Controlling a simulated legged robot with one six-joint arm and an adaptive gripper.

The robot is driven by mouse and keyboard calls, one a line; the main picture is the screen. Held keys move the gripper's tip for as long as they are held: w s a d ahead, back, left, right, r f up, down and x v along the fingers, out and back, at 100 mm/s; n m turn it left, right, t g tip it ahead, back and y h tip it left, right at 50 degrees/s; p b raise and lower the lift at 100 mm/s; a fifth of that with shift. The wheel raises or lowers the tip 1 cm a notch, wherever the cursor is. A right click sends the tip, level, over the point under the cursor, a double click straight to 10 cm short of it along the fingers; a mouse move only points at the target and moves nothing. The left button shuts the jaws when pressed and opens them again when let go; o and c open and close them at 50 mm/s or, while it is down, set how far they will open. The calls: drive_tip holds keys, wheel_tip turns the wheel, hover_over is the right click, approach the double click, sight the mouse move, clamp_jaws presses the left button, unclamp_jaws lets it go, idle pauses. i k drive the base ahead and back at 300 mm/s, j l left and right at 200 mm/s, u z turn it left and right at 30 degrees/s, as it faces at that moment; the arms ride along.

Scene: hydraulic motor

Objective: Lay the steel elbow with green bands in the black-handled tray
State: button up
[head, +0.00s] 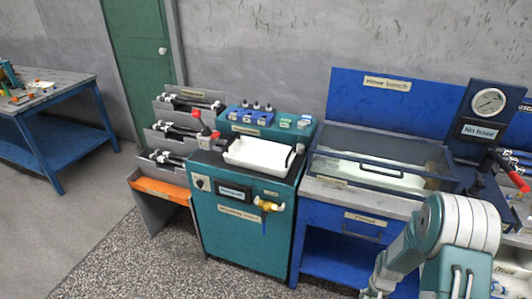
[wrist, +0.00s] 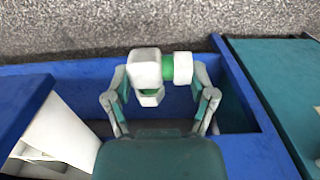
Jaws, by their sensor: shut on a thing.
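The steel elbow with green bands (wrist: 147,72) is held crosswise between the two fingers of my gripper (wrist: 160,80) in the wrist view. It looks pale grey, with a green band near its middle and green inside its bent end. My gripper is shut on it, above a blue-walled open space. In the head view my gripper (head: 374,288) shows only partly at the bottom edge, and the elbow cannot be made out there. The white tray with black handles (head: 256,154) sits on top of the teal bench, up and left of my arm. Its visible floor looks empty.
The blue rinse bench (head: 340,216) with a clear-lidded basin (head: 385,168) stands right of the teal bench (head: 236,222). A gauge stand (head: 488,108) and red-handled lever (head: 512,176) are at the right. Racks of black parts (head: 183,130) stand left. Speckled floor lies in front.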

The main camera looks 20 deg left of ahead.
sight(249, 155)
drive_tip(key=i+j, duration=0.1)
drive_tip(key=j, duration=1.1)
drive_tip(key=i+j, duration=0.15)
drive_tip(key=j, duration=0.45)
